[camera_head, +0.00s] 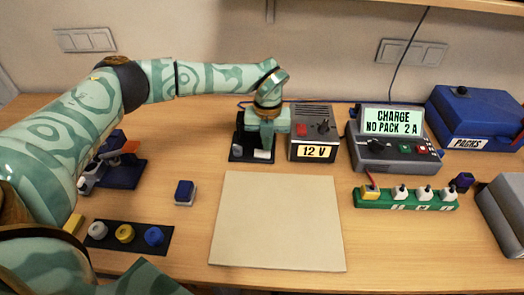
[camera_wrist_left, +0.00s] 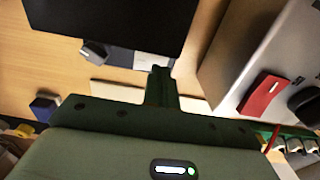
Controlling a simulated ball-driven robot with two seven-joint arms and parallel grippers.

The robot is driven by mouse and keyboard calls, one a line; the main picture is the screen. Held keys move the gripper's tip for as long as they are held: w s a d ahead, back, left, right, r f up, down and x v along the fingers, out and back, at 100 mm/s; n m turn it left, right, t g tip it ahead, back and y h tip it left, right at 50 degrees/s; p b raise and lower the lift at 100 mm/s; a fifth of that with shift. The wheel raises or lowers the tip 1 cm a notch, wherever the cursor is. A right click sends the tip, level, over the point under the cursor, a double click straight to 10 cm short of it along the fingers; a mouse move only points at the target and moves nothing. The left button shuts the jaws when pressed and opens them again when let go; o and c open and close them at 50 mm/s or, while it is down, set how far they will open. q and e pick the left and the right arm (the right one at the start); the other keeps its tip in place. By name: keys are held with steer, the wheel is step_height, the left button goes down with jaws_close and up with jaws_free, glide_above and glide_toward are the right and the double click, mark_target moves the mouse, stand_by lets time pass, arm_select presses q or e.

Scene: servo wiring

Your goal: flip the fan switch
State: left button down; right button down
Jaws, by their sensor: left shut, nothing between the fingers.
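My left gripper (camera_head: 266,128) points down over a dark unit on a black base (camera_head: 236,153), which it partly covers. In the left wrist view its fingers (camera_wrist_left: 160,78) are shut and empty. A black panel (camera_wrist_left: 110,18) is above them there, with a grey rocker-like piece (camera_wrist_left: 95,52) and a pale plate (camera_wrist_left: 150,62) below the panel. The pale piece also shows at the base front in the head view (camera_head: 262,154). I cannot read a fan label, and fingertip contact is unclear. My right gripper is not in view.
The 12 V box (camera_head: 315,135) with a red switch (camera_head: 302,130) stands close on the right. The charger (camera_head: 385,150), a green power strip (camera_head: 405,198) and a blue packs case (camera_head: 475,118) are farther right. A bare pale mat (camera_head: 278,220) lies in front.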

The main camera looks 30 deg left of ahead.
mark_target(267, 153)
arm_select(q)
step_height(267, 153, up, 6)
steer(key=p, duration=0.4)
steer(key=shift+f, duration=0.25)
steer(key=shift+f, duration=0.1)
